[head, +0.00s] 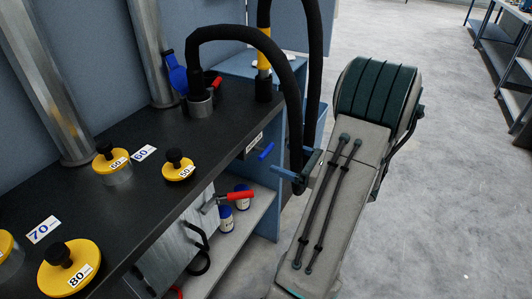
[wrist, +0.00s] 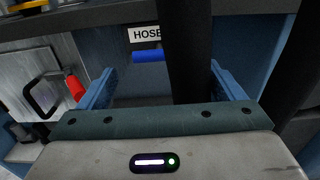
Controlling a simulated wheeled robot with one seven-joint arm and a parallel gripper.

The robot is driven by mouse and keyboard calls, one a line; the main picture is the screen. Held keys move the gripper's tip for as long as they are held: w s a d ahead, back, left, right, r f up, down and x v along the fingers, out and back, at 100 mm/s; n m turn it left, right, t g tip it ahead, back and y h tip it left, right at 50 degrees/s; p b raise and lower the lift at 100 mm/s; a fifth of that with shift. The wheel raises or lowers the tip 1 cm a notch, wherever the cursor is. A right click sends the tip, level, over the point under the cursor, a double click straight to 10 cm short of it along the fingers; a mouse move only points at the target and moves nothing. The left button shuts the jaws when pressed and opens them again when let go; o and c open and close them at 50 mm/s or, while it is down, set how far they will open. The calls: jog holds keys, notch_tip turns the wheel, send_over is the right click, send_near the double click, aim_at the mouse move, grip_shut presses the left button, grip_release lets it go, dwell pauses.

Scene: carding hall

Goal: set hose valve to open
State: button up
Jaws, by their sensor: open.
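The hose valve shows as a blue lever (head: 265,151) under the bench edge, beside a white label that reads HOSE in part (wrist: 145,34). In the wrist view the lever (wrist: 148,56) lies about level, ahead of my gripper and left of centre. My gripper (head: 297,168) has blue fingers, spread wide and apart from the lever. In the wrist view my gripper (wrist: 164,78) has a black hose (wrist: 186,50) in the gap between its fingers; I cannot tell whether it touches them. The hose partly covers the area right of the lever.
A red handle (head: 232,195) stands out from the metal cabinet to the left. Yellow-topped weights (head: 70,267) stand on the black bench (head: 130,195). The black hose (head: 292,85) arches over the bench edge and hangs by my gripper. Open floor (head: 440,190) lies to the right.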

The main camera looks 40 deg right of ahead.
aim_at(266, 150)
jog(key=x, duration=0.7)
